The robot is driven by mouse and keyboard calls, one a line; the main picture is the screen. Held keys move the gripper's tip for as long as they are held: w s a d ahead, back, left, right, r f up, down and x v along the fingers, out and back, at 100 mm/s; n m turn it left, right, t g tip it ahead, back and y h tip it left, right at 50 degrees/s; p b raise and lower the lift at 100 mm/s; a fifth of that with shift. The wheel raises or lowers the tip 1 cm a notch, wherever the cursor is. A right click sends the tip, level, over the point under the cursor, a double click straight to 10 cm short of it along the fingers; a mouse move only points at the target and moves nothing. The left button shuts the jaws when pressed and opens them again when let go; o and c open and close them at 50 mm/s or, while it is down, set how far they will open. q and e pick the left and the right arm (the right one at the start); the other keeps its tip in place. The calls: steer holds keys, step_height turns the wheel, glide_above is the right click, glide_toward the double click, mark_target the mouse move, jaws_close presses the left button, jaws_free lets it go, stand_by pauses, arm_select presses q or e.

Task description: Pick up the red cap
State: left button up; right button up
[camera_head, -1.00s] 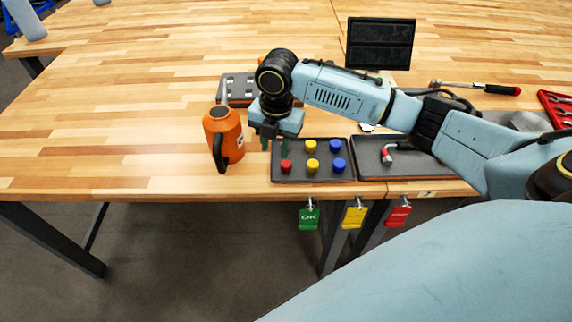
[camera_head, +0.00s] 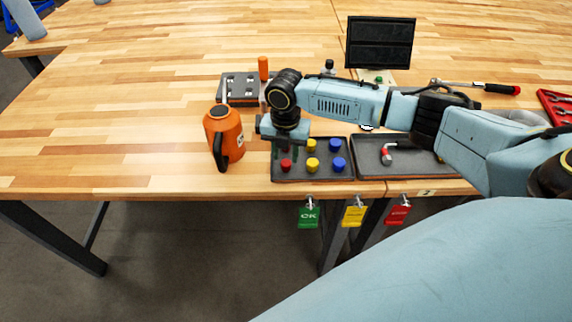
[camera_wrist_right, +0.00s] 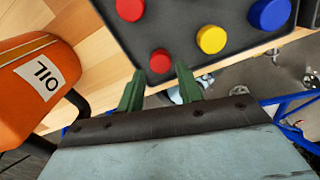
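A red cap (camera_head: 286,165) stands at the front left of a dark tray (camera_head: 325,178), which also holds yellow and blue caps. In the right wrist view this front red cap (camera_wrist_right: 160,61) shows just beyond the fingertips, and a second red cap (camera_wrist_right: 130,10) stands farther back. The arm hides that second cap in the head view. My right gripper (camera_head: 285,151) points down over the tray's left side. Its green fingers (camera_wrist_right: 160,87) are apart with nothing between them; the height above the caps is hard to tell. My left gripper is not in view.
An orange oil can (camera_head: 224,138) stands just left of the tray. A second tray (camera_head: 420,168) with a red-ended tool is at its right. A grey holder (camera_head: 236,88) and an orange-handled tool (camera_head: 263,69) are behind. The table's left side is clear.

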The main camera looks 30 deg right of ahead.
mark_target(286, 162)
step_height(286, 162, down, 3)
steer(key=shift+f, duration=0.2)
steer(key=shift+d, duration=0.1)
steer(key=shift+c, duration=0.3)
jaws_close()
